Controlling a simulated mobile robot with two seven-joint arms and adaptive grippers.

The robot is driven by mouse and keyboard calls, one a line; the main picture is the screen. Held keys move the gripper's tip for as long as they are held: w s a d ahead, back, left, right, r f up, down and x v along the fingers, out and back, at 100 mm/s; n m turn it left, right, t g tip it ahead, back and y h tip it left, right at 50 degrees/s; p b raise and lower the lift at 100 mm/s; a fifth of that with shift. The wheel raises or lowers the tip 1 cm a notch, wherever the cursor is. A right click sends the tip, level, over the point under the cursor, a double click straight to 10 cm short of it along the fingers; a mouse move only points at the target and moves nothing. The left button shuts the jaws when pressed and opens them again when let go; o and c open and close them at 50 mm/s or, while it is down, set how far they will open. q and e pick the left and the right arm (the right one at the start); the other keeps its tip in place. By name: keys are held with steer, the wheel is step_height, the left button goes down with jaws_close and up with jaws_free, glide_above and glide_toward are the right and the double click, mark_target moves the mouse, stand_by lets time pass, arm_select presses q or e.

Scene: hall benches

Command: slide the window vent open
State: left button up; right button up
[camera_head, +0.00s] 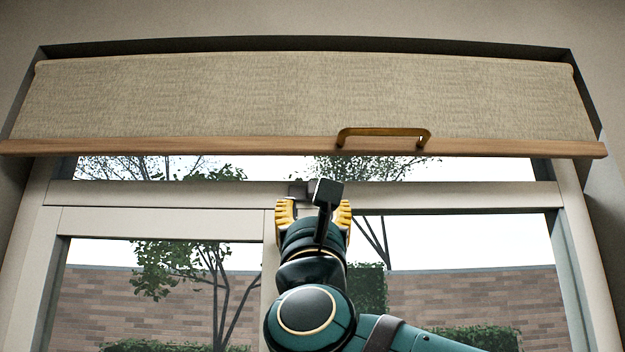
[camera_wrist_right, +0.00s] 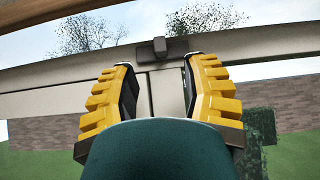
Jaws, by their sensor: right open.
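A small dark grey fitting with a raised knob (camera_wrist_right: 159,46), likely the window vent's slider, sits on the pale crossbar of the window in the right wrist view. In the head view a bit of this dark fitting (camera_head: 297,188) shows at the crossbar; the rest is hidden behind my right wrist. My right gripper (camera_head: 314,212) has yellow ribbed fingers and points up at the crossbar. In the wrist view my right gripper (camera_wrist_right: 159,62) is open, its fingers spread below and to either side of the knob, with nothing between them. I cannot tell whether they touch the frame. My left gripper is out of view.
A beige roller blind (camera_head: 200,95) with a wooden bottom rail (camera_head: 200,146) and a brass handle (camera_head: 384,132) hangs just above my right gripper. The window's left sash (camera_head: 160,223) lies below the crossbar. Trees and a brick wall show through the glass.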

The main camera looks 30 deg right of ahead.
mark_target(313, 190)
steer(key=p+x, duration=0.2)
steer(key=x, duration=0.5)
steer(key=shift+c, duration=0.3)
steer(key=shift+s, duration=0.1)
jaws_close()
